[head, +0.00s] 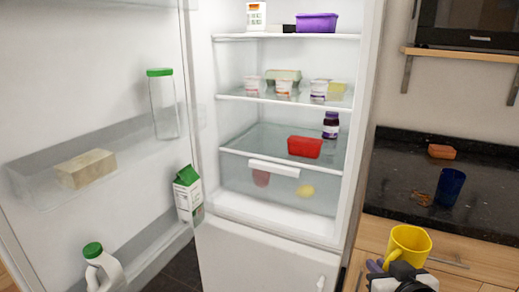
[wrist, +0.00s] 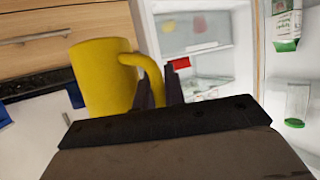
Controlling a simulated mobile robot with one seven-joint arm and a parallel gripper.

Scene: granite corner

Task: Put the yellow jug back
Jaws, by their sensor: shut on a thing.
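The yellow jug (head: 406,246) is at the lower right of the head view, in front of the counter's wooden drawers. My gripper (head: 385,268) is just below it, partly cut off by the frame's bottom edge. In the wrist view the jug (wrist: 103,80) is at the left, with its handle toward my gripper (wrist: 160,92). The two dark fingers are shut on the jug's handle. The jug is held in the air, and its open top shows in the head view.
The fridge stands open, with food on its shelves (head: 287,97). Its door (head: 95,60) is swung out at the left, carrying a milk carton (head: 187,192) and bottles. The dark granite counter (head: 400,185) at the right holds a blue cup (head: 449,187) and an orange block (head: 441,151).

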